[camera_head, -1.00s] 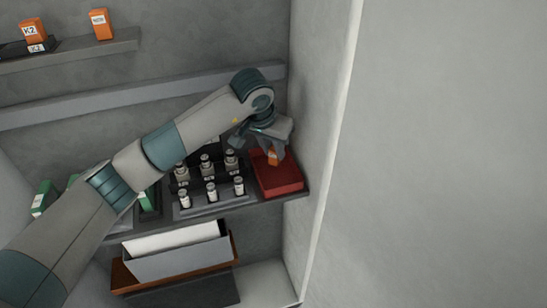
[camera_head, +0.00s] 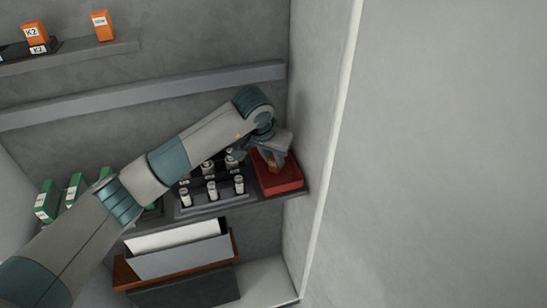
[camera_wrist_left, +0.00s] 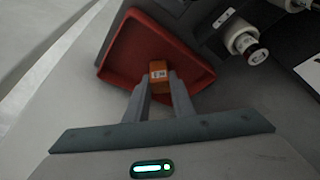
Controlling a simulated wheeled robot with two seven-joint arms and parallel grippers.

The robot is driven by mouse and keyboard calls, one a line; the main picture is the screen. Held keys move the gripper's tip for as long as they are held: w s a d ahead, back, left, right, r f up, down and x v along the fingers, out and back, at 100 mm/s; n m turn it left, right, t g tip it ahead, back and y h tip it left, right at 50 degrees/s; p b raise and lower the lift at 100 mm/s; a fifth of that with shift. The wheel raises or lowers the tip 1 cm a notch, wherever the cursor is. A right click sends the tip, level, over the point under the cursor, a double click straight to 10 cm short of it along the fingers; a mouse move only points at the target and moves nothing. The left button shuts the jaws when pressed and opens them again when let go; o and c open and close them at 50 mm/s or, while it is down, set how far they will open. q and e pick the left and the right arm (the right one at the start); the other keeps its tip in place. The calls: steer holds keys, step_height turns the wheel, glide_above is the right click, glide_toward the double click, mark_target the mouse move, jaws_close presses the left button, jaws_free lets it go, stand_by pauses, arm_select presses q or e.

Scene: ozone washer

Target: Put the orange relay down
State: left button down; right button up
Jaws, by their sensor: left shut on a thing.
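The orange relay (camera_wrist_left: 159,74), a small block with a white label, is between the fingers of my left gripper (camera_wrist_left: 160,88) in the left wrist view. The gripper is shut on it. It also shows, partly covered by the gripper, in the head view (camera_head: 273,168). The relay is over the inside of the red tray (camera_head: 281,187), which also shows in the left wrist view (camera_wrist_left: 123,60). I cannot tell whether the relay touches the tray floor. My right gripper is not in view.
Several small cylindrical parts stand in a dark rack (camera_head: 212,203) left of the tray. Green boxes (camera_head: 46,203) stand further left. A wall (camera_head: 310,160) rises close to the tray's right. Orange relays (camera_head: 103,26) sit on the upper shelf. A grey bin (camera_head: 180,258) is below.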

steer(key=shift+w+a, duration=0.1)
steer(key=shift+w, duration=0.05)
arm_select(q)
steer(key=c, duration=1.5)
jaws_free()
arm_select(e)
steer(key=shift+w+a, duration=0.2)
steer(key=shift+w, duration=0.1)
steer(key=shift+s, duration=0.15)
